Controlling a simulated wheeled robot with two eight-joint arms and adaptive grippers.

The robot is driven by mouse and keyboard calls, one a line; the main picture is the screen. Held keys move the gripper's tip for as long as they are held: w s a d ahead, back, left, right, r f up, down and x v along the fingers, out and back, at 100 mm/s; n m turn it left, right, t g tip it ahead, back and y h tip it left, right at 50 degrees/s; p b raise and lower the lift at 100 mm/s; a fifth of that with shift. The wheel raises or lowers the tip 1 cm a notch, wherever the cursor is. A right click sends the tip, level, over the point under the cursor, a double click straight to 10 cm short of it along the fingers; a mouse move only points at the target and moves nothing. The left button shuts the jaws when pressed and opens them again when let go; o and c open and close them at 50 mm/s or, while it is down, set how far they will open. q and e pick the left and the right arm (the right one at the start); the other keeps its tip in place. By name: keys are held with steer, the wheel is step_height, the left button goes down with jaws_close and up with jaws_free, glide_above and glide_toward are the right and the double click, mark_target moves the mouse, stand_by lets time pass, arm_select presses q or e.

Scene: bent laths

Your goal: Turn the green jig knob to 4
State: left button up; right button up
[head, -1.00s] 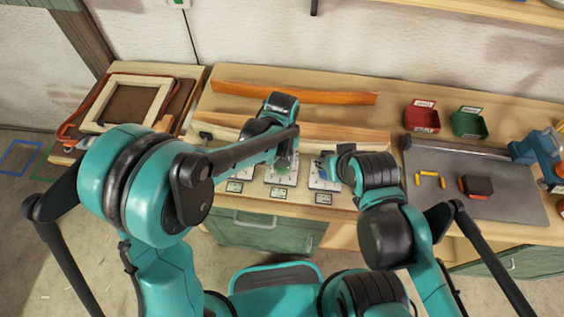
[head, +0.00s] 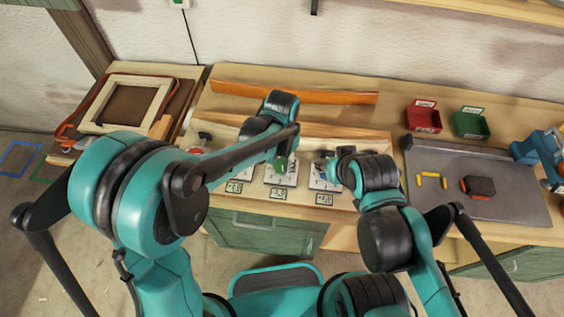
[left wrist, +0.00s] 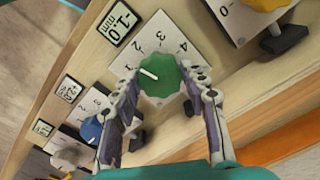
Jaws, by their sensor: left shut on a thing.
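The green jig knob (left wrist: 163,82) sits on a white dial plate (left wrist: 165,42) with numbers around it. Its white pointer is aimed up and left, at the low end of the scale near 1. My left gripper (left wrist: 160,76) has one finger on each side of the knob and is shut on it. In the head view the green knob (head: 281,164) shows at the end of my left arm. A small display (left wrist: 120,22) beside the plate appears to read -1.0. My right gripper (head: 328,168) is near the right-hand dial plate; its fingers are too small to judge.
A blue knob (left wrist: 92,129) and a yellow knob (left wrist: 262,4) are on neighbouring plates. A long orange lath (head: 300,94) lies behind the dials. Red (head: 422,119) and green (head: 469,123) bins stand at right, behind a grey mat (head: 515,205).

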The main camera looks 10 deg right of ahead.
arm_select(q)
steer(key=m, duration=0.4)
steer(key=shift+m, duration=0.3)
steer(key=m, duration=0.5)
steer(key=shift+m, duration=0.3)
steer(key=m, duration=0.5)
steer(key=shift+b, duration=0.35)
steer(key=shift+m, duration=2.7)
steer(key=o, duration=1.2)
steer(key=shift+c, duration=0.2)
